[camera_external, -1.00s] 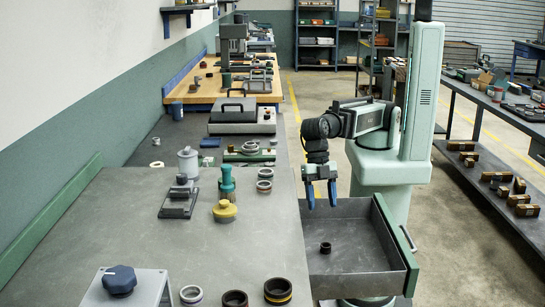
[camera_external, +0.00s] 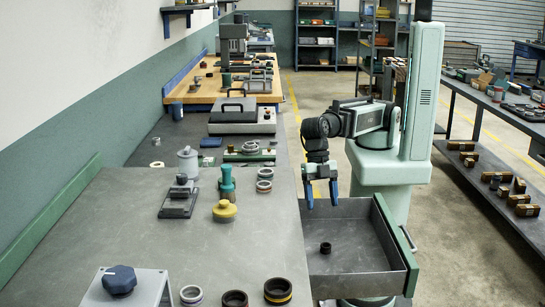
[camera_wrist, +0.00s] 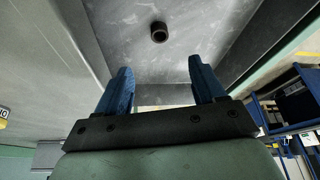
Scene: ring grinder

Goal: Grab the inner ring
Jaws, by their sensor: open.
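A small dark ring (camera_external: 325,248) lies alone on the floor of the open grey drawer (camera_external: 345,270); I take it to be the inner ring. In the wrist view the ring (camera_wrist: 159,32) shows at the top centre, beyond my fingertips. My gripper (camera_external: 321,205) is open and empty, with its blue fingers pointing down above the back part of the drawer. In the wrist view my gripper (camera_wrist: 161,80) has its fingers wide apart, and nothing is between them. The ring is apart from the fingers, nearer the external camera and lower.
The grey workbench (camera_external: 120,225) is left of the drawer. It carries a yellow-based knob (camera_external: 225,210), a blue-knobbed box (camera_external: 120,280) and several larger rings, including a dark one with a yellow band (camera_external: 278,291). The drawer's green front (camera_external: 395,245) stands at right.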

